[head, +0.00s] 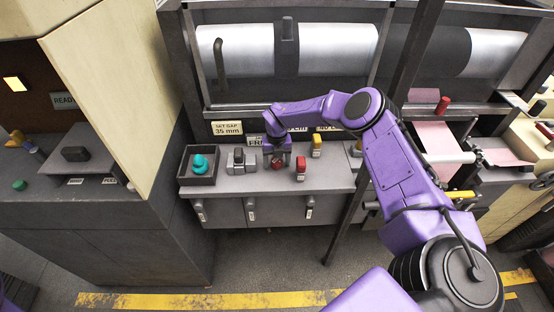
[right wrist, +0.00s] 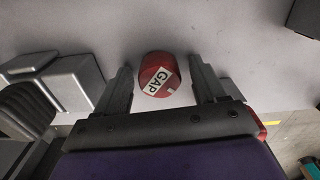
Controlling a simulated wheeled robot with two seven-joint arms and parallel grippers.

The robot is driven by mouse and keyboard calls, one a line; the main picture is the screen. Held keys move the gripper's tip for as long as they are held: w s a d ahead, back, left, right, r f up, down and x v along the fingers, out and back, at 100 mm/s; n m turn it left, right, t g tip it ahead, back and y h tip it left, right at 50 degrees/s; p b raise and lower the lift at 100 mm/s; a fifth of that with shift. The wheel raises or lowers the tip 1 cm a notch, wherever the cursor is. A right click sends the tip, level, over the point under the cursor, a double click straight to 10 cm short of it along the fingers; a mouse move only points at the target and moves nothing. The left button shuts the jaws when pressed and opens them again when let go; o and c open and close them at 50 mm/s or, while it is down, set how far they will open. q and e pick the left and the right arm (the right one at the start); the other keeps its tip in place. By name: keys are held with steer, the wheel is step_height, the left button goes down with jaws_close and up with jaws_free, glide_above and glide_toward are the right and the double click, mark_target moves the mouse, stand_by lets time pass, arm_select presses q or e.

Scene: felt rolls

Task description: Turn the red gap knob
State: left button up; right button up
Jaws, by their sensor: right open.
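The red gap knob (right wrist: 158,75) is a short red cylinder with a white "GAP" label, seen in the right wrist view. It stands between the two fingers of my right gripper (right wrist: 162,80), with space on both sides. The fingers are open and apart from it. In the head view, my right gripper (head: 277,156) is low over the grey console top, and the red knob (head: 278,163) shows partly beneath it. My left gripper is not in view.
A second red control (head: 300,168) stands close to the right on the console (head: 330,179), with a yellow one (head: 316,146) behind it. A grey block control (head: 241,159) is to the left, then a dark tray (head: 199,179) holding a teal piece. A "SET GAP 35 mm" sign (head: 227,128) is behind.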

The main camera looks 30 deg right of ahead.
steer(key=c, duration=1.1)
steer(key=n+b, duration=0.1)
steer(key=b, duration=0.2)
steer(key=f+n+b, duration=0.1)
steer(key=n+b, duration=0.1)
steer(key=b, duration=0.1)
steer(key=shift+o, duration=0.2)
steer(key=shift+r+n+b, duration=0.2)
steer(key=shift+n+b, duration=0.25)
steer(key=shift+n, duration=0.25)
steer(key=shift+r+n, duration=0.25)
steer(key=shift+n, duration=0.05)
steer(key=o, duration=1.1)
steer(key=shift+c, duration=0.2)
